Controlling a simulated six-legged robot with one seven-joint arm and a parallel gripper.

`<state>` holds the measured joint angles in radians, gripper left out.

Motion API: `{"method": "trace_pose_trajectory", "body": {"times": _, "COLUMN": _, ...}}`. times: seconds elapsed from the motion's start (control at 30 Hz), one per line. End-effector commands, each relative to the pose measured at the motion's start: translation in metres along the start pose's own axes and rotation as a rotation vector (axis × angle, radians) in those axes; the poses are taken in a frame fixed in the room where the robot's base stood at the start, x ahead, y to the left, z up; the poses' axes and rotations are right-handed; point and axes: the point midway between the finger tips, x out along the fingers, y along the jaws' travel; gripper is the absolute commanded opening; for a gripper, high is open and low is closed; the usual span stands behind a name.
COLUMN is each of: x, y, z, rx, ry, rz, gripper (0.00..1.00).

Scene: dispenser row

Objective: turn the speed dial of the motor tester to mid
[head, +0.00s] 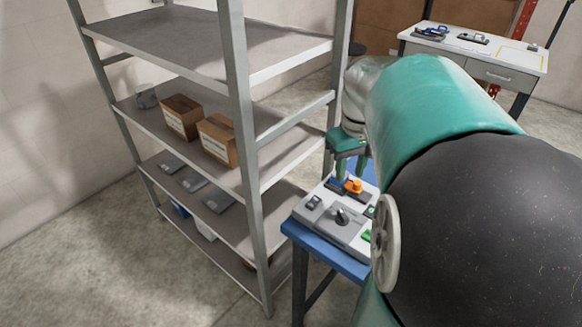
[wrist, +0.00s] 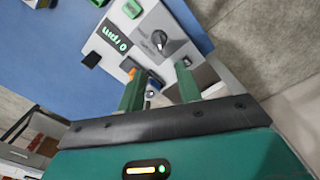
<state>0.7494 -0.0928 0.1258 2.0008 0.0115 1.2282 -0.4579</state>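The motor tester (head: 322,222) is a grey and white panel on a small blue-topped table. Its black speed dial (head: 341,217) shows in the head view. My gripper (head: 350,168) is above the far side of the table, beyond the dial. In the wrist view my gripper (wrist: 160,67) has its two green fingers apart, with the dial ahead of the fingertips and no contact visible.
An orange knob (head: 353,187) on a dark base stands close below my gripper. A green button (wrist: 132,8) is beside the display. A metal shelf rack (head: 240,130) with boxes (head: 218,140) stands close on the left. A white workbench (head: 475,48) is at the back right.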

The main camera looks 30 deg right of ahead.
Motion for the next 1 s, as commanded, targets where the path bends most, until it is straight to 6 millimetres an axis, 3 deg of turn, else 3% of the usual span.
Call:
{"method": "trace_pose_trajectory", "body": {"times": 0.27, "x": 0.017, "y": 0.009, "z": 0.007, "rx": 0.014, "ry": -0.007, "rz": -0.004, "gripper": 0.35}}
{"method": "trace_pose_trajectory", "body": {"times": 0.8, "x": 0.118, "y": 0.009, "z": 0.007, "rx": 0.013, "ry": -0.007, "rz": -0.004, "gripper": 0.35}}
{"method": "trace_pose_trajectory", "body": {"times": 1.0, "x": 0.137, "y": 0.008, "z": 0.005, "rx": 0.012, "ry": -0.004, "rz": -0.003, "gripper": 0.35}}
